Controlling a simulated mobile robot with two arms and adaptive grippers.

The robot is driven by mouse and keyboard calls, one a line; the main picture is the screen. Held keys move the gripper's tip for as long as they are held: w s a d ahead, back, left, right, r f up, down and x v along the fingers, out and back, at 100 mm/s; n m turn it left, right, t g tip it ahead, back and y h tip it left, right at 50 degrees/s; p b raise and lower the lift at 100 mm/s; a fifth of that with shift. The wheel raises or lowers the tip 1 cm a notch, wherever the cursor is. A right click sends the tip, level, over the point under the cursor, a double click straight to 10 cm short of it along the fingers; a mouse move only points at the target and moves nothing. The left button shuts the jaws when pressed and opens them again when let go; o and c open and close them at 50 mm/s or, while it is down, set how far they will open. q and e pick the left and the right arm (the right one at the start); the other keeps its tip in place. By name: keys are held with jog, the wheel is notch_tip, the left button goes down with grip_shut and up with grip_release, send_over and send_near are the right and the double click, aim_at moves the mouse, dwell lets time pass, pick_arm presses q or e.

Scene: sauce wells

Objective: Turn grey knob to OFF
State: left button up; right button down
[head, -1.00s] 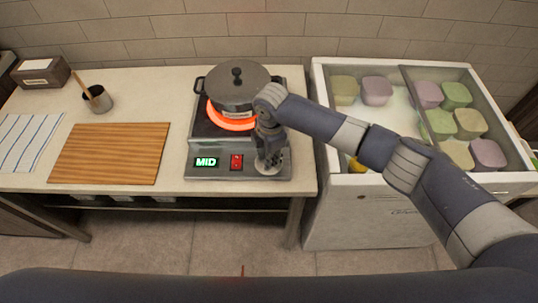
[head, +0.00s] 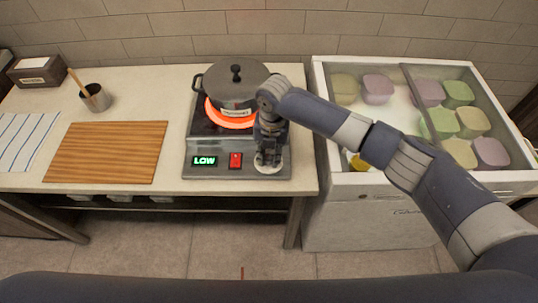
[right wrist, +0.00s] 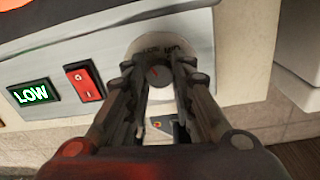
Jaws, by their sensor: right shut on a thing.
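The grey knob (right wrist: 158,75) sits on a pale round dial on the hot plate's front, seen between my fingers in the right wrist view. My right gripper (right wrist: 158,85) is shut on the knob; in the head view the gripper (head: 268,160) hides most of it. The display (head: 205,161) reads LOW in green. A red rocker switch (head: 235,160) is beside it. The hot plate (head: 196,140) has a glowing red-orange ring (head: 222,119) under a lidded grey pot (head: 235,84). My left gripper is not in view.
A wooden board (head: 103,153), a striped cloth (head: 22,140) and a grey cup (head: 96,98) with a wooden stick are on the counter at left. A glass-topped freezer (head: 370,215) holding several pastel tubs stands at right, under my right arm.

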aim_at(271, 156)
jog(key=n+b, duration=0.1)
jog(key=n, duration=0.2)
jog(key=shift+n, duration=0.3)
jog(key=shift+n+b, duration=0.6)
jog(key=shift+n, duration=0.9)
jog(key=c, duration=1.3)
grip_release()
jog(key=shift+c, duration=0.2)
jog(key=shift+r, duration=0.2)
notch_tip(271, 156, up, 12)
jog(key=shift+w+d+f, duration=0.15)
jog(key=shift+d, duration=0.1)
